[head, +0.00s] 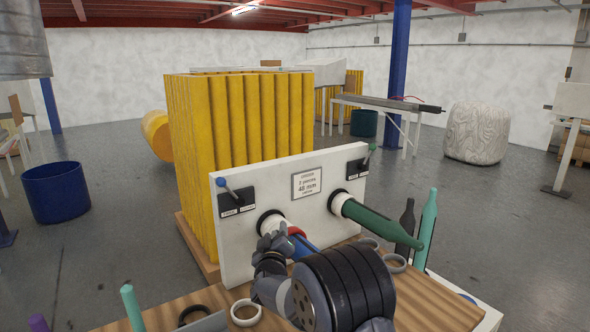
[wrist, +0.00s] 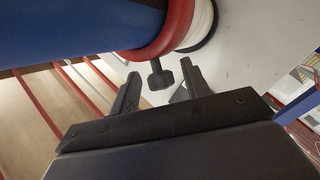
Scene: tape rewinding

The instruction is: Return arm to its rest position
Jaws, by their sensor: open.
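My gripper (head: 272,244) is in front of the white panel (head: 285,258), close to the left spindle. In the wrist view its two dark fingers (wrist: 160,68) are spread, and a small dark knob (wrist: 160,76) shows between them; I cannot tell whether they touch it. The left spindle holds a blue cone (head: 305,246) with a red ring (head: 296,232) behind it. The cone also shows large in the wrist view (wrist: 70,28), beside the fingers. My arm hides part of the left spindle and the bench in the head view.
A green cone (head: 382,224) sticks out from the right spindle. Blue (head: 221,183) and green (head: 372,148) levers are on the panel. Several loose rings and upright bottles stand on the wooden bench (head: 440,300). A yellow stack (head: 240,125) rises behind the panel.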

